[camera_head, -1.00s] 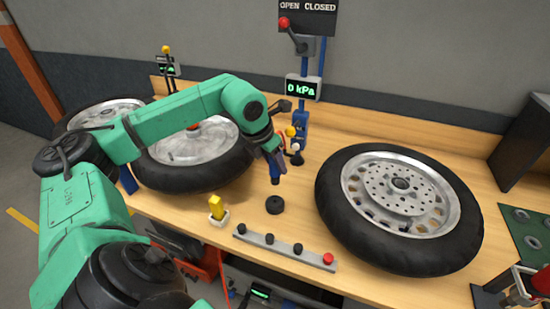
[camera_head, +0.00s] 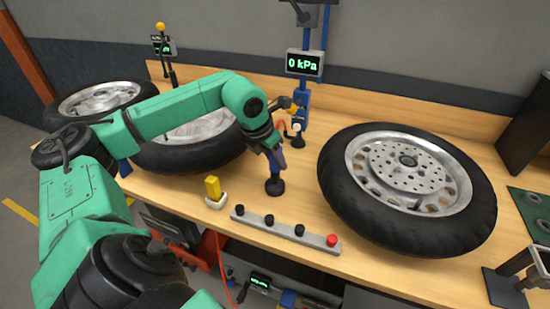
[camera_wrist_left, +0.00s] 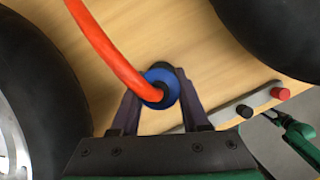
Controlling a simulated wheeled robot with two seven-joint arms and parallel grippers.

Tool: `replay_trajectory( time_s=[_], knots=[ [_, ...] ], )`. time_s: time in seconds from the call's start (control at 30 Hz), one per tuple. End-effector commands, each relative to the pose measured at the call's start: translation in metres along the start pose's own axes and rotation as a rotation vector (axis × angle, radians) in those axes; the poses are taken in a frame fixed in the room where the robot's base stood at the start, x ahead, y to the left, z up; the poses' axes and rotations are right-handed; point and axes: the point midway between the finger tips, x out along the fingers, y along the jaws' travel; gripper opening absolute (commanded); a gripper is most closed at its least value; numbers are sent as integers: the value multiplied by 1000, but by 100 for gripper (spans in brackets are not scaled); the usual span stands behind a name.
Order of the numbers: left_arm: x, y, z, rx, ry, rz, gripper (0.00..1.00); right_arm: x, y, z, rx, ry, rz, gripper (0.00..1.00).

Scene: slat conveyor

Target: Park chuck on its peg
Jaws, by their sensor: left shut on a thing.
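The chuck (camera_head: 274,182) is a small blue cylinder. In the left wrist view it shows as a blue ring (camera_wrist_left: 168,82) with an orange hose (camera_wrist_left: 105,47) running into it. My left gripper (camera_head: 275,160) is shut on it from above, with the dark fingers (camera_wrist_left: 160,108) on either side. A round black base (camera_head: 277,190), which looks like the peg's foot, is on the table directly under the chuck. The chuck's lower end meets or overlaps this base in the head view. I cannot tell whether it is seated.
A large wheel (camera_head: 335,190) lies right of the gripper, and another (camera_head: 150,158) lies behind the left arm. In front is a grey rail (camera_head: 285,231) with black knobs and a red one. A yellow piece (camera_head: 212,187) stands in a white holder. A 0 kPa display (camera_head: 305,64) is behind.

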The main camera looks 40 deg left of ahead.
Motion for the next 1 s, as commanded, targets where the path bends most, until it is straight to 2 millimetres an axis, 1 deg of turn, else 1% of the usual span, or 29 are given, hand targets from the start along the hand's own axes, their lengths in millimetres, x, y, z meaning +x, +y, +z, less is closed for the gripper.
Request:
replay_trajectory(
  time_s=[1.0],
  knots=[
    [14,0,-6,0,-1,0,0,14,0,1,0,0,0,74]
  ],
)
